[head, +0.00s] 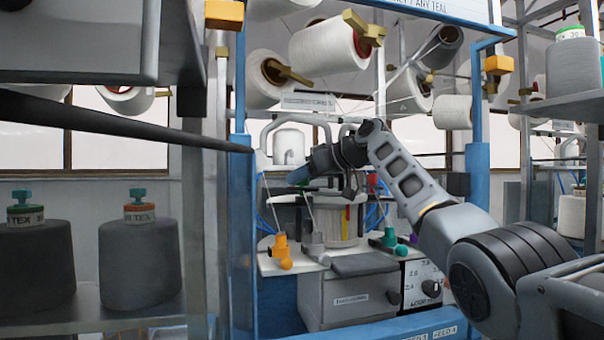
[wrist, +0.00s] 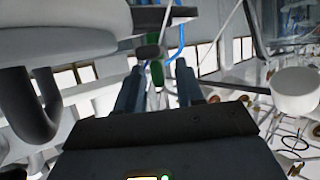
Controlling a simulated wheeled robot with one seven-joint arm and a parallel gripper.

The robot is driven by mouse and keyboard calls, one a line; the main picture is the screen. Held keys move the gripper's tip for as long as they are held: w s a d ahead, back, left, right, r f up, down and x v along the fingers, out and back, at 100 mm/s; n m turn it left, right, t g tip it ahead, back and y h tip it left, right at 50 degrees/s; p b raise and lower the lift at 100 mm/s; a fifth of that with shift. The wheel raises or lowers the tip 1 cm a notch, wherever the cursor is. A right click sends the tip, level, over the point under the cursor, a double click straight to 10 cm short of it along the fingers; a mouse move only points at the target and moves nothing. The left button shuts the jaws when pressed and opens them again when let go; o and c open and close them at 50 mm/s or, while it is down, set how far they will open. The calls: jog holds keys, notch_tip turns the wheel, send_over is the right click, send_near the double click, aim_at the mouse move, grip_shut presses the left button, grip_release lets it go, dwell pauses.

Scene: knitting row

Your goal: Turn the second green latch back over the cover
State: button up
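My gripper (head: 299,175) reaches over the knitting head, at the left end of my arm. In the wrist view its two dark fingers (wrist: 159,68) stand apart. A green latch (wrist: 157,73) with a dark upper end shows between them, with gaps at its sides; I cannot tell whether it touches either finger. In the head view a bit of green (head: 303,186) shows just under the gripper. Another green latch (head: 388,238) sits at the front right of the white needle cylinder (head: 342,218). I cannot clearly make out the cover; my gripper and arm hide part of this area.
An orange latch (head: 281,248) stands at the front left and a purple one (head: 406,240) at the right. Blue frame posts (head: 243,230) flank the machine. A control box (head: 350,298) sits below. Yarn cones (head: 325,48) hang above. A pale rounded body (wrist: 70,42) lies close left of my fingers.

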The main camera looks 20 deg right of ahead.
jog(key=shift+w+a, duration=0.15)
jog(key=shift+f, duration=0.1)
grip_shut()
jog(key=shift+n+g+y, duration=0.5)
jog(key=shift+n+y, duration=0.2)
dwell(0.3)
grip_release()
